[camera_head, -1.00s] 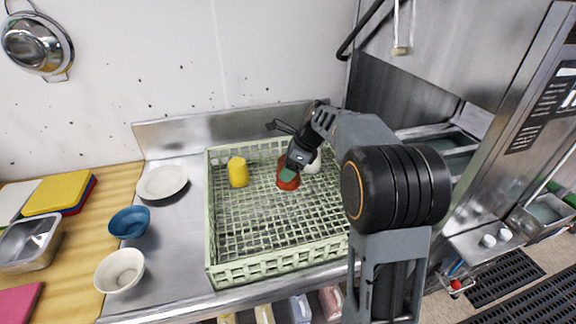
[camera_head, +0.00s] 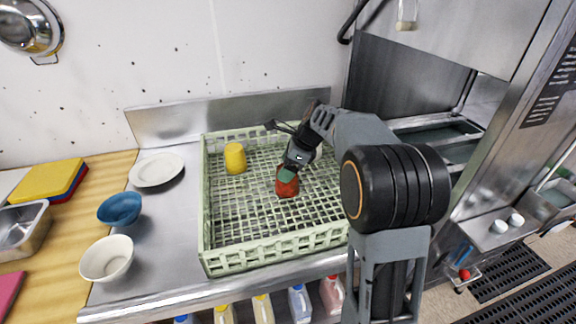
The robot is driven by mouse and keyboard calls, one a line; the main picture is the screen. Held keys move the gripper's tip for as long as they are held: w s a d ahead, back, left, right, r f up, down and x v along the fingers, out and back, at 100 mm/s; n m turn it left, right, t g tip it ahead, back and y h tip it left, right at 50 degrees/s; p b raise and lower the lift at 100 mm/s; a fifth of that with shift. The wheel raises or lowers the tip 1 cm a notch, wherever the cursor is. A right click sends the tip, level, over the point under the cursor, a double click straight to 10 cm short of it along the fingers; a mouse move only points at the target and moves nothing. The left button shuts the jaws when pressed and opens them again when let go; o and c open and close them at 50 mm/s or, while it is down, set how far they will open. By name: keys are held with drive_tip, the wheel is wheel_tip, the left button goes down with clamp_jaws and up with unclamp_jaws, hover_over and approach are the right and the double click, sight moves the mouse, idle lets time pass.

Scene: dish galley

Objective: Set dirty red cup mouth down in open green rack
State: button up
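The red cup (camera_head: 288,188) is over the middle of the open pale green rack (camera_head: 275,246). My gripper (camera_head: 287,174) reaches down from the upper right and is shut on the cup, with a teal finger across its upper part. The cup looks slightly tilted. Its mouth is not clearly visible, and I cannot tell whether its lower end touches the rack floor. A yellow cup (camera_head: 235,158) stands in the rack at the back left.
A white plate (camera_head: 157,170), a blue bowl (camera_head: 120,208) and a cream bowl (camera_head: 107,259) stand left of the rack. The rack floor around the red cup is clear at the left and front. My arm hides the rack's right side.

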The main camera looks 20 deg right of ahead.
drive_tip(key=o, duration=0.3)
drive_tip(key=shift+o, duration=0.2)
drive_tip(key=p+v, duration=0.1)
drive_tip(key=v, duration=1.3)
drive_tip(key=shift+p, duration=0.35)
drive_tip(key=shift+f, duration=0.1)
drive_tip(key=s+a+f+n+h+p, duration=0.1)
drive_tip(key=s+a+f+n, duration=0.1)
drive_tip(key=s+n, duration=0.4)
drive_tip(key=s+a+f+n+t+h+p, duration=0.1)
drive_tip(key=s+a+f+n+h, duration=0.1)
drive_tip(key=s+f+n, duration=0.2)
drive_tip(key=s+a+f+n+h+p, duration=0.1)
drive_tip(key=s+a+f+n, duration=0.1)
drive_tip(key=s+n, duration=0.8)
drive_tip(key=shift+a+f+n+h, duration=0.1)
drive_tip(key=shift+f+n+h, duration=0.3)
drive_tip(key=shift+n, duration=0.5)
drive_tip(key=shift+s+f+n, duration=0.25)
drive_tip(key=shift+s+n, duration=0.05)
drive_tip(key=shift+n, duration=0.1)
drive_tip(key=shift+c, duration=0.4)
